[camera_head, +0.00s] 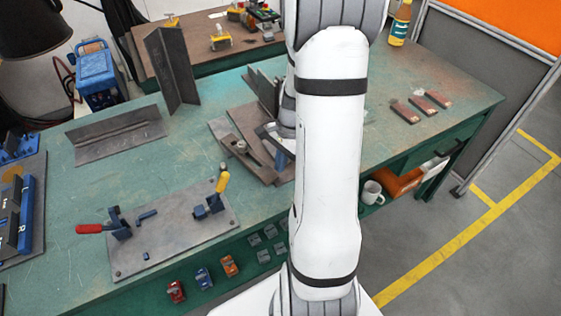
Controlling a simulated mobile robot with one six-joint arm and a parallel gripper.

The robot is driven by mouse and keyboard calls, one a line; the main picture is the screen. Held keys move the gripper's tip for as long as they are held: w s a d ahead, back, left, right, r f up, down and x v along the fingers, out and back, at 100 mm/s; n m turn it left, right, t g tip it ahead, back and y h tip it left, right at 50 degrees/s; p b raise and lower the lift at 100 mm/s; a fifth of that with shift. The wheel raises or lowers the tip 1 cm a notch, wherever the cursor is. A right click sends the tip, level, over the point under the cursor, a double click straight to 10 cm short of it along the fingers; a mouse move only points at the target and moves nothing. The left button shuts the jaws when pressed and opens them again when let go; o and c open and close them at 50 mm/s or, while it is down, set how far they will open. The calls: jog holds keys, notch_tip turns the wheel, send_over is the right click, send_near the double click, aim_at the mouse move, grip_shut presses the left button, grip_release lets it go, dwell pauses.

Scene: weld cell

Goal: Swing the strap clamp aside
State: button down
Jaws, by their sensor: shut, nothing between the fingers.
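The strap clamp (254,156) looks like a flat dark metal bar with a round stud or nut (241,146) near its left end. It lies on a brown-grey steel plate (219,127) in the middle of the green bench. My gripper (279,152) shows only in part, at the left edge of my white arm. It is shut and empty, by the right end of the bar. Whether it touches the bar cannot be told. My arm hides the right part of the plate and much of the gripper.
An upright angle steel (172,70) and a lying one (116,134) stand at the left. A fixture plate (165,240) with red-handled (100,228) and yellow-handled (222,185) toggle clamps is in front. Small bars (405,111) and a bottle (400,24) are at the right.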

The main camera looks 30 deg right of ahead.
jog(key=s+p+v, duration=0.1)
jog(key=p+v, duration=0.7)
jog(key=v, duration=0.2)
jog(key=s+a+r+n+t+h, duration=0.1)
jog(key=s+a+r+n, duration=0.4)
jog(key=a+r+n, duration=0.2)
jog(key=s+a+r+n+t+h, duration=0.2)
jog(key=s+a+r+n, duration=0.3)
jog(key=a+r+n, duration=0.3)
jog(key=shift+a+r+n+t, duration=0.3)
jog(key=shift+a+r, duration=0.25)
jog(key=shift+r, duration=0.2)
